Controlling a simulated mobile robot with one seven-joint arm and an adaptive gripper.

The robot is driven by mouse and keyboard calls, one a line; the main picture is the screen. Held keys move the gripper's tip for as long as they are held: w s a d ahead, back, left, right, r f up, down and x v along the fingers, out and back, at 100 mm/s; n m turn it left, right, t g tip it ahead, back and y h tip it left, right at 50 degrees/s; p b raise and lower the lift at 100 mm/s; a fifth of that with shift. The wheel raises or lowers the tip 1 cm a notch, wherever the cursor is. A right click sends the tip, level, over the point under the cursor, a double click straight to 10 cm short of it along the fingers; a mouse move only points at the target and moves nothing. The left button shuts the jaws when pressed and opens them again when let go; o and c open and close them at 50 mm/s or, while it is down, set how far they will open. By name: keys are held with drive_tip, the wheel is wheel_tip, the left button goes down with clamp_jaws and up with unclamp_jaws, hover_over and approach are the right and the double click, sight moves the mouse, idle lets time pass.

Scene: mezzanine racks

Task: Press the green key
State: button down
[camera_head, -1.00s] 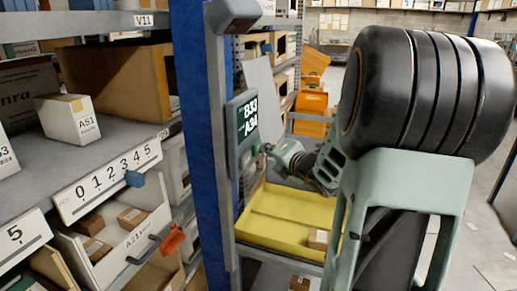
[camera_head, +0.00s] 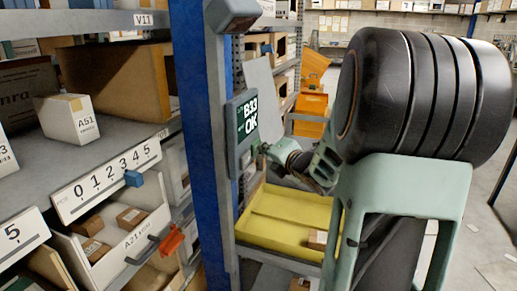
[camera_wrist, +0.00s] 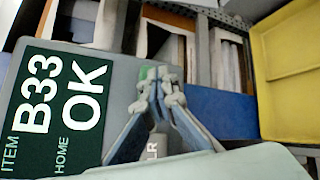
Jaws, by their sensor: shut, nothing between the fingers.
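The grey terminal (camera_head: 233,150) is fixed to the rack post. Its dark green display (camera_wrist: 58,105) reads "ITEM B33" and "HOME OK" in the wrist view. The green key (camera_wrist: 147,73) shows only as a small patch beside the display, mostly hidden behind my fingertips. A pale key marked "LR", its first letter covered, (camera_wrist: 153,147) lies below it, between my fingers. My gripper (camera_wrist: 161,86) is shut and empty, with its tips at the green key. Whether they touch it cannot be told. In the head view my gripper reaches the terminal's right edge from the right.
A blue rack post (camera_head: 200,130) stands left of the terminal. A yellow tray (camera_head: 285,215) lies below my gripper. Shelves with boxes and a 0–5 number strip (camera_head: 107,180) are at left. An orange bin (camera_head: 311,115) stands behind.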

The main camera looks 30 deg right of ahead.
drive_tip(key=shift+s+d, duration=0.55)
drive_tip(key=shift+s, duration=0.15)
drive_tip(key=s+d, duration=0.1)
drive_tip(key=s, duration=0.1)
drive_tip(key=s+d, duration=0.1)
drive_tip(key=d, duration=0.1)
drive_tip(key=shift+s+d+p, duration=0.2)
drive_tip(key=shift+s+p, duration=0.1)
drive_tip(key=shift+s, duration=0.05)
drive_tip(key=shift+a, duration=0.15)
idle(0.7)
